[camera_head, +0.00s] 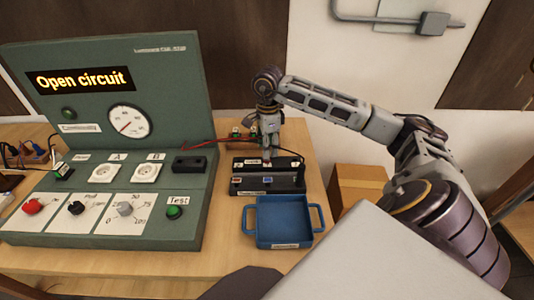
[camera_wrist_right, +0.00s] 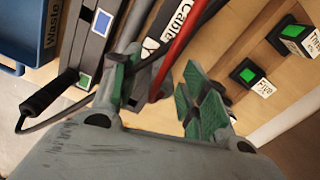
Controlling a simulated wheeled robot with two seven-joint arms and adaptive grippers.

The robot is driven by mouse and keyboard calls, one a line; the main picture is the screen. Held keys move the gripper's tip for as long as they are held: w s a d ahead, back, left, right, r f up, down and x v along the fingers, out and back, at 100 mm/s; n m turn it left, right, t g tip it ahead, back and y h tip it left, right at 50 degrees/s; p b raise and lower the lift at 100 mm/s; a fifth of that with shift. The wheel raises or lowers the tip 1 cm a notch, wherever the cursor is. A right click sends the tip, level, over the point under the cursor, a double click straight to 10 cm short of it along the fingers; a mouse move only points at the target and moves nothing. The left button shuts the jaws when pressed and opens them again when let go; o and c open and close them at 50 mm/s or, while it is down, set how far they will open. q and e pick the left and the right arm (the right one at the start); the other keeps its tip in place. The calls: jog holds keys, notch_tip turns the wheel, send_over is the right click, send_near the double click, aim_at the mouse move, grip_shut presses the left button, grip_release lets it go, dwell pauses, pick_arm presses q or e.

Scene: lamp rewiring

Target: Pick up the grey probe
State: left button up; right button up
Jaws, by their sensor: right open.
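A dark, rod-like handle (camera_wrist_right: 46,97) with a thin black cable lies at the left of the right wrist view. It looks like the probe, but its grey colour is hard to confirm. It sits beside the black rack (camera_head: 266,188). My right gripper (camera_head: 269,148) is over the back of the rack in the head view, pointing down. In the wrist view its green-padded fingers are apart, with the handle outside them to the left. A red cable (camera_wrist_right: 186,42) runs between or behind the fingers; I cannot tell which. My left gripper is not in view.
A blue waste tray (camera_head: 284,243) stands in front of the rack. Small blocks with green tops (camera_wrist_right: 247,75) stand behind it. The green test panel (camera_head: 120,70) on the left reads "Open circuit". A cardboard box (camera_head: 358,183) is at the right.

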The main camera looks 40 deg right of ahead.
aim_at(267, 160)
jog(key=shift+w+a+f, duration=0.1)
jog(key=shift+f, duration=1.65)
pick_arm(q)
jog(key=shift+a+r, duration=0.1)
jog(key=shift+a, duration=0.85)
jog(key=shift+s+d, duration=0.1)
